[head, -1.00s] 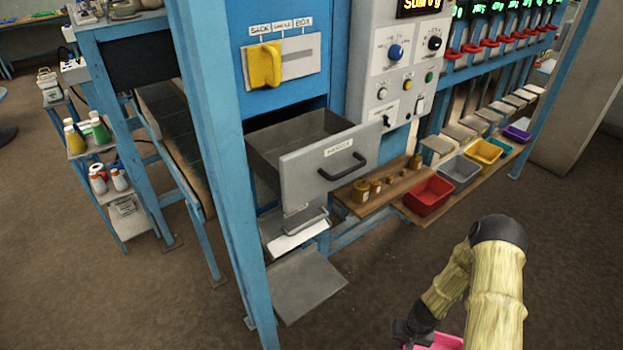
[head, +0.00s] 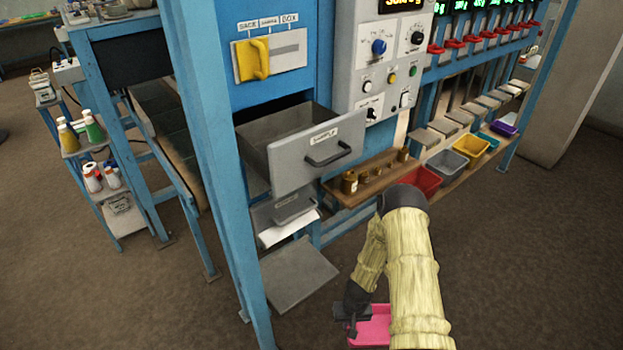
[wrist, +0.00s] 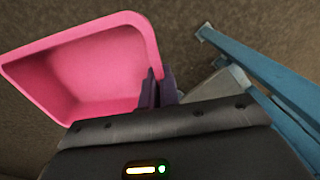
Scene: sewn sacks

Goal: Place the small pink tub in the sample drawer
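The small pink tub (head: 372,330) is at the bottom of the head view, beside my gripper (head: 350,318) and partly hidden by my arm. In the wrist view the pink tub (wrist: 95,70) is empty, and my gripper's dark fingers (wrist: 157,92) are closed on its wall near one corner. The tub hangs above the brown floor. The sample drawer (head: 308,150) is grey, labelled SAMPLE, and pulled open from the blue frame. Its visible inside looks empty. My gripper is in front of and below the drawer, apart from it.
A blue post (head: 215,150) stands left of the drawer. A grey plate (head: 298,275) sticks out low below it. A wooden shelf (head: 365,180) with brass weights and a red tub (head: 422,180) lies to the right. Open floor is in front.

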